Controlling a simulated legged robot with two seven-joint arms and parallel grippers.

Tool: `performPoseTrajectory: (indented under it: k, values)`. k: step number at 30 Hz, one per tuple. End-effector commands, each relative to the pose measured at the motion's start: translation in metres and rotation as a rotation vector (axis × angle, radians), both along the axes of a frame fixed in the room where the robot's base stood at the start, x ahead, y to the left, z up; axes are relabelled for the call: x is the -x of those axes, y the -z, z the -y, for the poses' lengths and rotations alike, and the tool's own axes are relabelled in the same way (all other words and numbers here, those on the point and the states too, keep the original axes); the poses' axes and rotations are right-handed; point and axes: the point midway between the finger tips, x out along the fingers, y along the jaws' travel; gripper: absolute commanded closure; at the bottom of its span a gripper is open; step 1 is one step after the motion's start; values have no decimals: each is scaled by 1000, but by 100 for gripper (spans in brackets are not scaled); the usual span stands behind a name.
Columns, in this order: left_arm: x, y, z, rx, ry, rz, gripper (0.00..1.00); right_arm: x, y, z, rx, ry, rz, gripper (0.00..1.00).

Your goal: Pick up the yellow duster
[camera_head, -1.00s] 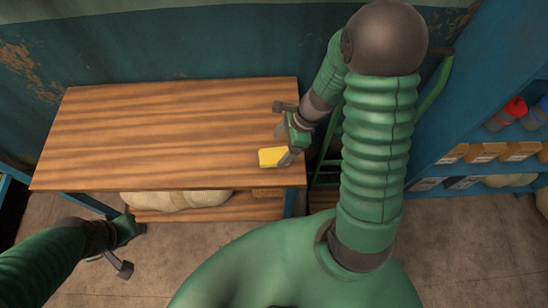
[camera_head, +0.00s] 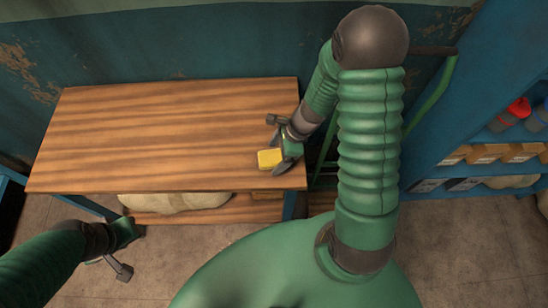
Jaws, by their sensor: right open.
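The yellow duster (camera_head: 269,159) lies on the wooden table (camera_head: 150,130) near its front right corner. It looks like a small yellow block. My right gripper (camera_head: 278,151) is open at the duster's right side, with its fingers close around or beside it. I cannot tell whether the fingers touch it, and part of its right side is hidden by them. My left gripper (camera_head: 122,262) hangs low at the left, in front of the table and away from the duster. Its fingers look apart and empty.
Most of the tabletop is bare. A pale sack (camera_head: 175,202) lies on the shelf under the table. A blue shelf unit (camera_head: 440,165) with boxes and red-capped bottles stands at the right. A green metal frame (camera_head: 436,100) stands between it and the table.

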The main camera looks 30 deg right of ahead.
Motion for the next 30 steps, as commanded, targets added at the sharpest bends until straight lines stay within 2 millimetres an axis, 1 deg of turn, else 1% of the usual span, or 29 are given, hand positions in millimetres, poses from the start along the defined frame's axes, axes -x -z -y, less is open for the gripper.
performPoseTrajectory:
  k: [7, 8, 22, 23, 30]
  values:
    - [0, 0, 0, 0, 0, 0, 64, 0, 0, 0, 0, 0, 0, 18]
    - [0, 0, 0, 0, 0, 0, 64, 0, 0, 0, 0, 0, 0, 21]
    - [0, 0, 0, 0, 0, 0, 64, 0, 0, 0, 0, 0, 0, 82]
    - [0, 0, 0, 0, 0, 0, 64, 0, 0, 0, 0, 0, 0, 85]
    - [0, -1, 0, 0, 0, 0, 64, 0, -1, 0, 0, 0, 0, 85]
